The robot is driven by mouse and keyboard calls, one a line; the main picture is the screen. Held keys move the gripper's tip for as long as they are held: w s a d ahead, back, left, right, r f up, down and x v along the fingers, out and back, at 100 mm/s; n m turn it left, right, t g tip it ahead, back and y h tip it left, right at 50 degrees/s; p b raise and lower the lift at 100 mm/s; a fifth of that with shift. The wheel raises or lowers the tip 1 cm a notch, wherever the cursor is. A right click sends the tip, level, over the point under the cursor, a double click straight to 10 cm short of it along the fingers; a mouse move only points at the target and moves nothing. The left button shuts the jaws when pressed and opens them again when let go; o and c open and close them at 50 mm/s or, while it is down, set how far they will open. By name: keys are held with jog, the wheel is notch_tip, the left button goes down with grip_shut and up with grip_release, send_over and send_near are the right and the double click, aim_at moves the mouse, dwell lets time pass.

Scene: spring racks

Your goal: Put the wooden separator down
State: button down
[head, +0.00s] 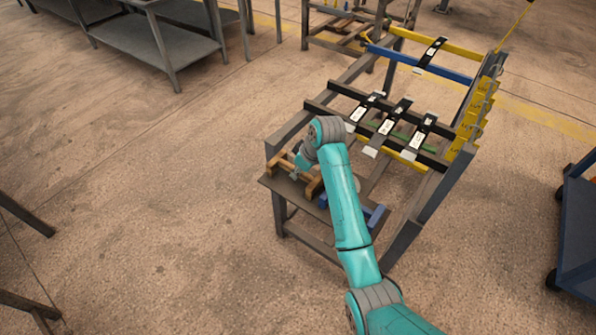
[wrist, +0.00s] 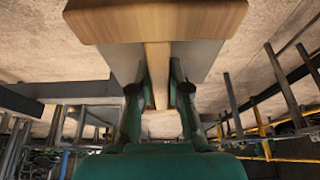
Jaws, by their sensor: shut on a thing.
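The wooden separator (wrist: 157,20) is light brown, with a wide end block and a narrow bar. In the wrist view the fingers of my gripper (wrist: 159,90) stand on both sides of the narrow bar, shut on it. In the head view the wooden separator (head: 281,161) shows beside my wrist, over the small dark shelf (head: 270,181) at the front of the rack. I cannot tell whether the separator touches the shelf.
A blue separator (head: 375,216) is at the shelf's right end, partly behind my arm. The rack behind carries dark bars with black-and-white pieces (head: 388,124), a blue bar (head: 420,64) and yellow bars. A blue cart (head: 578,235) stands at right.

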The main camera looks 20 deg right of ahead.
jog(key=shift+f, duration=0.25)
jog(key=c, duration=1.1)
grip_release()
jog(key=shift+c, duration=0.2)
jog(key=v, duration=1.2)
jog(key=shift+s+r, duration=0.1)
